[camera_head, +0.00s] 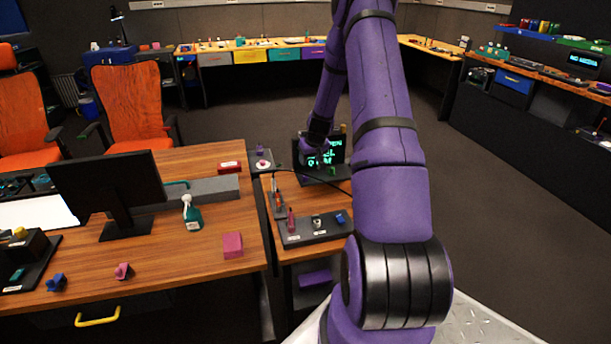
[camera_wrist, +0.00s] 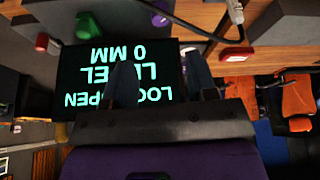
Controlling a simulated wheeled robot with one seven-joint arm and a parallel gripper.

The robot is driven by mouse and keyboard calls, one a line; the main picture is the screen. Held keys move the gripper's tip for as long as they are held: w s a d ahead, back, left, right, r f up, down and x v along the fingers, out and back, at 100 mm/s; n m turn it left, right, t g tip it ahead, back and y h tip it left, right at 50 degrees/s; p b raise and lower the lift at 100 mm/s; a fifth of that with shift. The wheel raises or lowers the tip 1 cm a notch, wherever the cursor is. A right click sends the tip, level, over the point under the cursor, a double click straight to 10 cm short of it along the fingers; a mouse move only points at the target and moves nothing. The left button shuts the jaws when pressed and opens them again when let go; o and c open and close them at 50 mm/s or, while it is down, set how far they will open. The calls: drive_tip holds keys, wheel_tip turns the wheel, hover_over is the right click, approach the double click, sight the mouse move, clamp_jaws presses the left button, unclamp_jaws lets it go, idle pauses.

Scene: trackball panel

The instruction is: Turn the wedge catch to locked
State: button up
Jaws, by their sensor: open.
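A black screen (camera_wrist: 75,75) with green text fills the left middle of the wrist view. The text is upside down and reads about LOCK OPEN, LEVEL, 0 MM; a finger covers part of it. I cannot tell which part is the wedge catch.
A dark panel (camera_head: 301,237) with pink, black-and-white and blue controls lies on the small desk. A plate (camera_head: 262,168) with a knob lies by the screen. Green (camera_wrist: 42,42) and purple (camera_wrist: 160,20) knobs are near the screen.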

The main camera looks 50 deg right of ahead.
sight(305, 175)
drive_tip(key=x, duration=1)
drive_tip(key=shift+w+f, duration=0.1)
drive_tip(key=shift+f, duration=0.25)
drive_tip(key=c, duration=0.9)
